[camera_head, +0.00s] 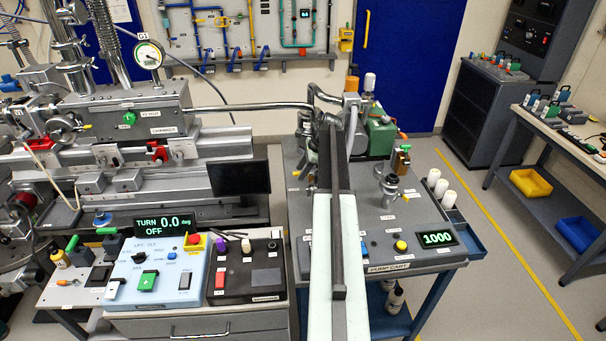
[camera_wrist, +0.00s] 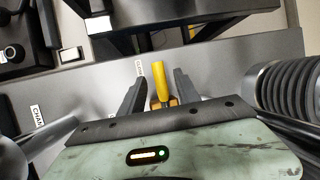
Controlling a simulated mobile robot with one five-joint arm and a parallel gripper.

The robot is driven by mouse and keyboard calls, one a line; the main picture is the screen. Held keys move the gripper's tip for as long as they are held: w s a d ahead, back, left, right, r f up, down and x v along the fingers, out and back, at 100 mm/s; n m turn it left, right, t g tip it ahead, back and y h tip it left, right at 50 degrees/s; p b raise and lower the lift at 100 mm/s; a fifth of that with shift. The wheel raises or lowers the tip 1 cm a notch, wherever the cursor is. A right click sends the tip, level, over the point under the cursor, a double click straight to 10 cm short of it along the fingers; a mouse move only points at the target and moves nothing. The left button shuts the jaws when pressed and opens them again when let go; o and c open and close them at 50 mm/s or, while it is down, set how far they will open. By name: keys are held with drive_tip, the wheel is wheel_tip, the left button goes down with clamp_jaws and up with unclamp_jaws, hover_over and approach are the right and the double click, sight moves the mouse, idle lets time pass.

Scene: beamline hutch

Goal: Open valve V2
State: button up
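In the wrist view a yellow lever handle (camera_wrist: 160,80) stands between the two dark fingers of my gripper (camera_wrist: 159,76). The fingers are apart, with a gap visible on each side of the handle. The handle's lower end meets an orange-brown part that the gripper body mostly hides. A small label beside it is partly covered by a finger, and I cannot read V2 on it. In the head view my pale arm reaches over the pump cart (camera_head: 420,215), and I cannot make out the gripper's fingers or this handle there.
A ribbed metal bellows (camera_wrist: 290,90) is close on the right in the wrist view. Dark bars cross above, with another yellow part (camera_wrist: 220,28). The head view shows a control bench (camera_head: 160,275) on the left, a chamber assembly (camera_head: 130,115) behind it, and free floor at right.

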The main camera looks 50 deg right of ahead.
drive_tip(key=shift+r, duration=0.1)
clamp_jaws()
idle(1.2)
